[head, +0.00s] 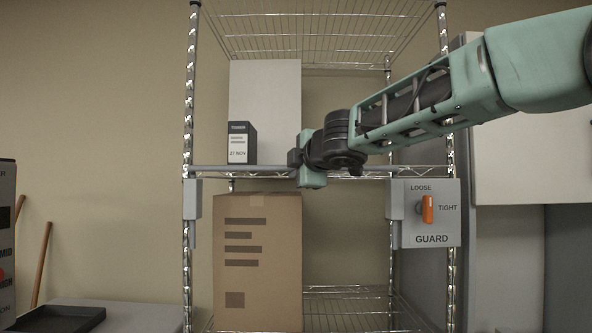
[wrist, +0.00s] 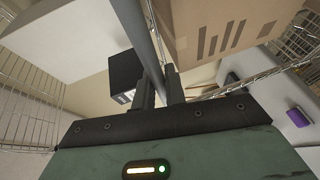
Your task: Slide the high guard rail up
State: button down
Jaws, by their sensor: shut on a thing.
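The guard rail (head: 240,171) is a thin grey bar across the front of the rack, level with the middle shelf. Its grey end brackets (head: 193,212) sit at the two front posts. My gripper (head: 298,163) is at the middle of the rail. In the wrist view the rail (wrist: 138,25) runs down between my two fingers (wrist: 160,88), which are shut on it. The GUARD panel (head: 410,226) at the right post carries an orange knob (head: 428,209). The knob's handle stands about upright, below the word LOOSE and left of TIGHT.
On the middle shelf are a dark binder-like box (head: 242,143) and a tall pale box (head: 265,90). A cardboard box (head: 257,270) stands below the rail. A wire shelf (head: 300,25) is above, with open space under it. Grey cabinets (head: 500,245) stand at right.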

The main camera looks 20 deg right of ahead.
jog(key=shift+r+p, duration=3.8)
jog(key=shift+r, duration=0.7)
jog(key=c, duration=1.6)
grip_release()
jog(key=shift+o, duration=0.7)
jog(key=shift+s, duration=0.1)
jog(key=shift+f, duration=0.2)
